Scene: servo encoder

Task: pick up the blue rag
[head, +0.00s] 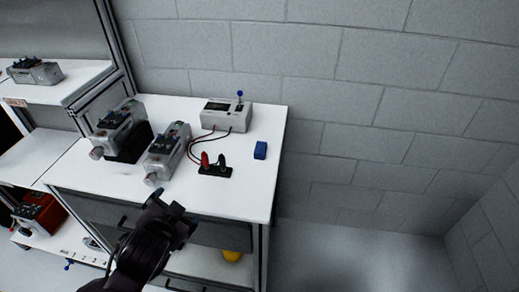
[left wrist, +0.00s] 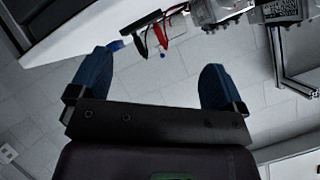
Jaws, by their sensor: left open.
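The blue rag (head: 260,150) is a small folded block lying on the white table top near its right edge, right of the probe stand. In the left wrist view a small blue patch (left wrist: 115,45) beside the left fingertip looks like the rag, partly hidden. My left gripper (head: 172,208) is at the table's front edge, in front and left of the rag and apart from it. In the left wrist view its two blue fingers (left wrist: 157,68) are spread wide with nothing between them. My right gripper is not in view.
On the white table (head: 235,198) stand a grey meter box (head: 226,119) with wires, a black stand with red and black probes (head: 214,168), and two silver servo motors (head: 167,152). A yellow object (head: 232,256) sits below. The table's front right is clear.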

